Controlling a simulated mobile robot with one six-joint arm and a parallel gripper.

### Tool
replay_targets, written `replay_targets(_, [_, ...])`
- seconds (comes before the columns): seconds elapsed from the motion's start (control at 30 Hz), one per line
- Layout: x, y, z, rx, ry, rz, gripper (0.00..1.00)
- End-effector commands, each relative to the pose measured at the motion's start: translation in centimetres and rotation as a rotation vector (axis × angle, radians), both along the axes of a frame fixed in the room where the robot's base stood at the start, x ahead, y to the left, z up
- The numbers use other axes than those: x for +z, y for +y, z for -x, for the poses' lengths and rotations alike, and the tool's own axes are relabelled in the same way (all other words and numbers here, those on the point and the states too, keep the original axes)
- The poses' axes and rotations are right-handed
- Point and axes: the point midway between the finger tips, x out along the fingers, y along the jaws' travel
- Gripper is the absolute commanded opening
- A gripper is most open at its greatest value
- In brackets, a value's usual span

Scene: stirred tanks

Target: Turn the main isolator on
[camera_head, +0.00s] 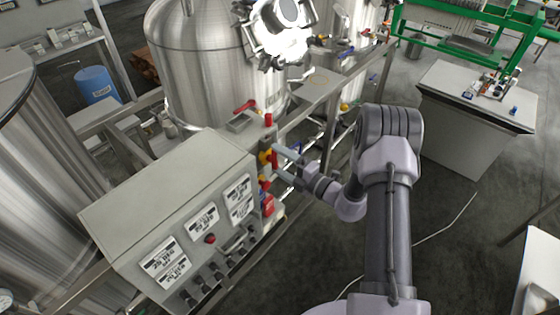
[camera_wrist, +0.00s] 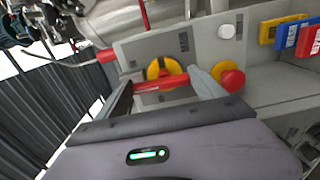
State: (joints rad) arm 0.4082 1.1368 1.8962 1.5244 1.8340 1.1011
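The main isolator, a red bar handle on a round yellow plate (camera_wrist: 160,83), is on the grey side face of the control cabinet. Its bar runs nearly level across the wrist view. In the head view its red bar (camera_head: 275,161) looks roughly upright, partly hidden by my fingers. My gripper (camera_wrist: 160,80) is at the handle, its fingers spread wide with one near each end of the bar. I cannot tell whether either finger touches it. My gripper (camera_head: 279,160) reaches the cabinet side from the right in the head view.
A red button on a yellow base (camera_wrist: 232,80) sits just right of my right finger. Yellow, blue and red tags (camera_wrist: 285,34) hang farther right. The grey control cabinet (camera_head: 165,185) stands beside steel tanks (camera_head: 200,65) and rails. Open floor (camera_head: 455,225) lies to the right.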

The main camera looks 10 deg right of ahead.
Motion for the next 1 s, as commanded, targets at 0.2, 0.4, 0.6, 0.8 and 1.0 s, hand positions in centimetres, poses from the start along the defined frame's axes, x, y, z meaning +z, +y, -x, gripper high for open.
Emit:
replay_targets(0.2, [0.0,0.0,0.0,0.000,0.001,-0.002,1.00])
replay_targets(0.4, [-0.1,-0.3,0.4,-0.001,0.001,0.000,1.00])
replay_targets(0.6, [-0.1,-3.3,4.2,-0.007,0.002,-0.001,1.00])
replay_targets(0.8, [-0.1,-7.2,9.7,-0.008,0.002,-0.003,1.00])
replay_targets(1.0, [0.0,-9.7,13.2,-0.004,0.001,-0.002,1.00])
